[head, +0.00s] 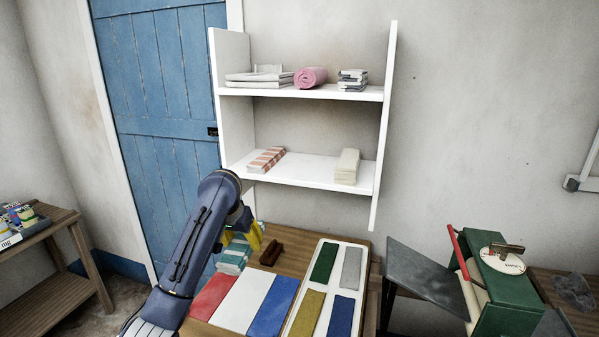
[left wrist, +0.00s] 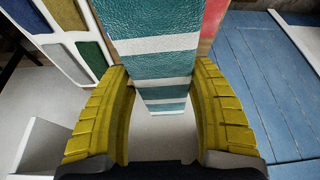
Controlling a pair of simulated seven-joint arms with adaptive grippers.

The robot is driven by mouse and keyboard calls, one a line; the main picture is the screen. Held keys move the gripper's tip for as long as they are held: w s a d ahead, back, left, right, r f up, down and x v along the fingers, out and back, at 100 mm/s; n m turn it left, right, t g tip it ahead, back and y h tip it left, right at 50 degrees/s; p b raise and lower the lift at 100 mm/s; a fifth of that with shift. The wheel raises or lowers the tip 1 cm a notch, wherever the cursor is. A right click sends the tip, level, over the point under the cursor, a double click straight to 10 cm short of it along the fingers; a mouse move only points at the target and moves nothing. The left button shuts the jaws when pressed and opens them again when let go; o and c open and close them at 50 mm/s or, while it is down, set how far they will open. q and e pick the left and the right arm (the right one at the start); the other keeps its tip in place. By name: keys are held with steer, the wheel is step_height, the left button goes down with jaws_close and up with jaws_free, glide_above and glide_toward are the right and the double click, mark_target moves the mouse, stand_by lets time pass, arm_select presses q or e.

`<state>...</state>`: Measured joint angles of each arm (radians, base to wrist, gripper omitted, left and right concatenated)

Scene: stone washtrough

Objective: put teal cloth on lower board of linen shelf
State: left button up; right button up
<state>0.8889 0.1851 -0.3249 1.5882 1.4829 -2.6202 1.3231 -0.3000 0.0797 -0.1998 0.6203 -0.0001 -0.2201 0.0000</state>
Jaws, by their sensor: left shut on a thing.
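The teal cloth (head: 233,258), folded with teal and white stripes, shows beside and below my left gripper (head: 252,235) at the back left of the wooden table. In the left wrist view the cloth (left wrist: 165,70) runs between the two yellow fingers of my left gripper (left wrist: 164,120), which is shut on it. Part of the cloth is hidden by my arm in the head view. The white linen shelf (head: 232,110) hangs on the wall above. Its lower board (head: 310,173) bears a red-striped cloth (head: 267,160) at left and a cream cloth (head: 348,165) at right, with bare room between. My right gripper is not in view.
The upper board (head: 330,93) holds folded linens and a pink roll (head: 311,77). On the table lie red, white and blue panels (head: 243,304), a white tray with coloured swatches (head: 336,293) and a brown object (head: 271,252). A green machine (head: 500,285) stands right.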

arm_select(q)
steer(key=s+d+r+n, duration=0.2)
steer(key=s+d+r, duration=0.1)
steer(key=s+d, duration=0.65)
steer(key=s+a+f, duration=0.4)
steer(key=s+a, duration=0.4)
steer(key=a, duration=0.2)
steer(key=shift+a+y, duration=0.2)
steer(key=shift+y, duration=0.1)
steer(key=shift+s, duration=0.1)
steer(key=shift+d+f, duration=0.1)
steer(key=shift+f, duration=0.05)
